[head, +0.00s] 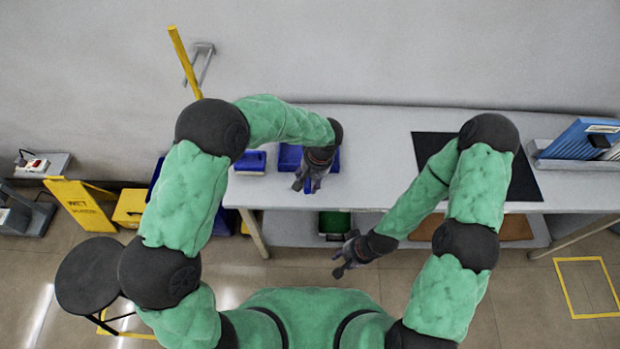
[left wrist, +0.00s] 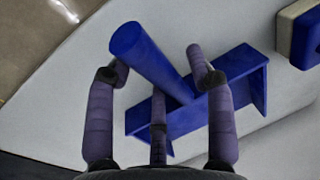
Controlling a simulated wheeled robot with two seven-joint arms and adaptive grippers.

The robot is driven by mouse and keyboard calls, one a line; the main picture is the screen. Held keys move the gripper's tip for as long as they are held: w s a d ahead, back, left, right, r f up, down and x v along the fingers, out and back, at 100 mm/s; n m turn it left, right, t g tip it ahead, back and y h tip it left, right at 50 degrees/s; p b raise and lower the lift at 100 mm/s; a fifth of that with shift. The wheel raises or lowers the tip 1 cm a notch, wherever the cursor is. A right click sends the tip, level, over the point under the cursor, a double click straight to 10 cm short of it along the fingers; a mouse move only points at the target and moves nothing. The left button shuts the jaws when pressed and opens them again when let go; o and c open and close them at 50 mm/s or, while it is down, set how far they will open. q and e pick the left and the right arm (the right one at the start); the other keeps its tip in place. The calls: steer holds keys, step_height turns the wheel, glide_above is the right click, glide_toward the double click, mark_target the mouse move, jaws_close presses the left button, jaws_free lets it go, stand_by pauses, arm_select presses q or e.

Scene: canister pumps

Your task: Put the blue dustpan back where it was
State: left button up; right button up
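The blue dustpan (head: 290,157) lies on the grey table near its front left part. In the left wrist view its blue pan (left wrist: 235,80) rests on the tabletop and its round handle (left wrist: 145,55) sticks up toward the camera. My left gripper (head: 308,184) is over the dustpan. Its fingers are spread with the handle between them, and a gap shows beside the right finger; firm contact cannot be seen. My right gripper (head: 346,258) hangs empty in front of the table, its fingers apart. In the head view the left gripper hides part of the dustpan.
A blue-and-cream block (head: 250,162) lies left of the dustpan and also shows in the left wrist view (left wrist: 300,35). A black mat (head: 428,146) and a rack of blue panels (head: 578,140) are on the right. The table middle is clear. A black stool (head: 88,275) stands front left.

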arm_select(q)
steer(key=shift+r, duration=0.1)
step_height(320, 180, up, 12)
steer(key=d+p, duration=0.2)
steer(key=p, duration=0.1)
stand_by(0.3)
steer(key=shift+s+d, duration=0.1)
stand_by(0.4)
